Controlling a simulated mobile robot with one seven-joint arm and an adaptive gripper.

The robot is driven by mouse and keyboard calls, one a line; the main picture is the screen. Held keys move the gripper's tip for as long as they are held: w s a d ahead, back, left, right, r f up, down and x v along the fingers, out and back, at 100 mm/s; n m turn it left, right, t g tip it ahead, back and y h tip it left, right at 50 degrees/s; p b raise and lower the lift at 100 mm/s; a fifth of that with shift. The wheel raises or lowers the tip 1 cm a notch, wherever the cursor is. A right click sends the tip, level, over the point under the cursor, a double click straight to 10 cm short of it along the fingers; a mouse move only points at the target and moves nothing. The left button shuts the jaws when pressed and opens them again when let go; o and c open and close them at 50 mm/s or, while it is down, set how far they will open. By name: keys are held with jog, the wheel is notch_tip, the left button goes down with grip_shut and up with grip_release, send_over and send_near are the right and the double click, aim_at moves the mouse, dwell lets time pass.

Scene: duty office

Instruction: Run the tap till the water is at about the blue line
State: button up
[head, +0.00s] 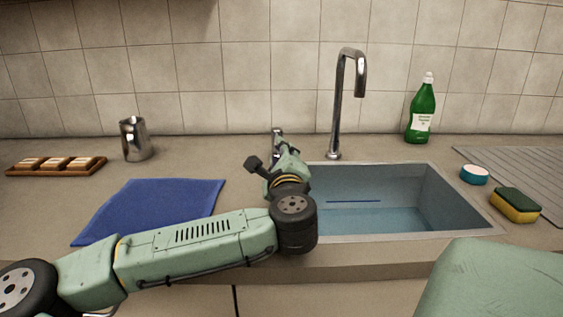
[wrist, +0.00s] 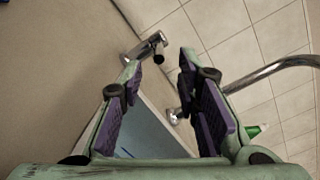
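The sink basin (head: 440,197) holds bluish water (head: 372,220). A dark blue line (head: 353,201) runs on its back wall, slightly above the water surface. The tall chrome spout (head: 338,110) stands behind the sink, and no stream shows below its mouth. The small chrome tap handle (head: 277,136) stands left of the spout; its lower part is hidden by my gripper (head: 268,158). In the wrist view, my gripper (wrist: 160,65) is open and empty, with the tap handle (wrist: 147,48) just beyond and between the fingertips. I cannot tell whether a finger touches it.
A blue cloth (head: 150,208), a metal jug (head: 134,139) and a wooden tray (head: 57,171) lie to the left. A green bottle (head: 421,112), a sponge (head: 515,206), a small round tub (head: 474,175) and a ridged drainer (head: 530,172) are to the right. The tiled wall is close behind.

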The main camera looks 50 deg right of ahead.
jog(key=shift+v, duration=2)
